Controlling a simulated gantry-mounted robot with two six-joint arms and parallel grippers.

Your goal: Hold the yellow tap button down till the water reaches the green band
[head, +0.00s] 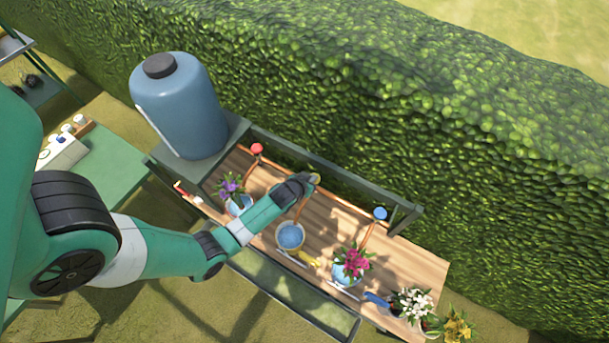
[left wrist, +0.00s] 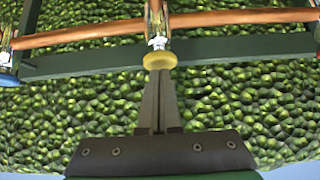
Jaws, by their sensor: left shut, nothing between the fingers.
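The yellow tap button (head: 316,178) is on the pipe rail at the back of the wooden bench. In the left wrist view the button (left wrist: 159,61) is a round yellow knob below a copper pipe. My left gripper (head: 309,180) is shut and empty, with its fingertips at the button. In the left wrist view the closed fingertips (left wrist: 158,74) meet the button's lower edge; I cannot tell how far it is pressed. A round pot (head: 290,236) with blue water inside stands on the bench below the yellow tap. I cannot make out a green band on it.
A red button (head: 257,149) and a blue button (head: 380,213) flank the yellow one. Purple flowers (head: 230,186) and pink flowers (head: 353,261) stand either side of the water pot. A blue tank (head: 182,105) stands at the bench's left end. A hedge (head: 440,130) rises behind.

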